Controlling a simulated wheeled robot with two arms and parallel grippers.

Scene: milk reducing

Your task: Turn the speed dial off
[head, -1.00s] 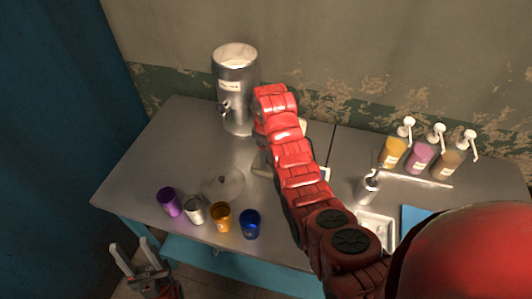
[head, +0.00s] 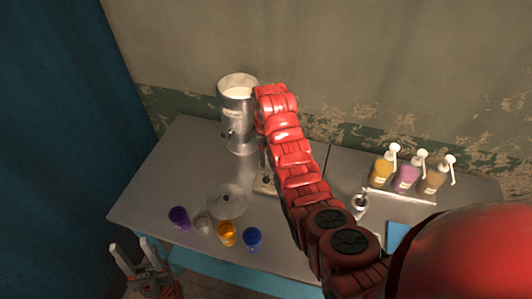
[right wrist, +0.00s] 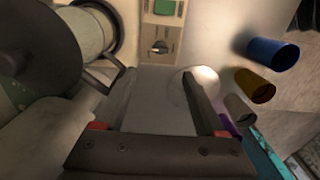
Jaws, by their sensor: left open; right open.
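The speed dial (right wrist: 158,47) is a small dark knob on a pale control panel (right wrist: 147,58), below a green patch (right wrist: 165,7) in the right wrist view. Its exact setting is too small to read. In the head view the panel (head: 263,188) is partly hidden by my right arm. My right gripper (right wrist: 158,76) is open and empty. Its fingertips point toward the dial, apart from it in the picture, with one finger to each side. The arm hides this gripper in the head view. My left gripper (head: 133,252) is open and empty at the lower left, off the table's front edge.
A metal dispenser (head: 238,112) stands at the back left and looms close in the right wrist view (right wrist: 85,33). A clear lid (head: 228,201) and several cups, including a blue one (head: 252,238), stand near the front. Pump bottles (head: 406,178) stand at the right.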

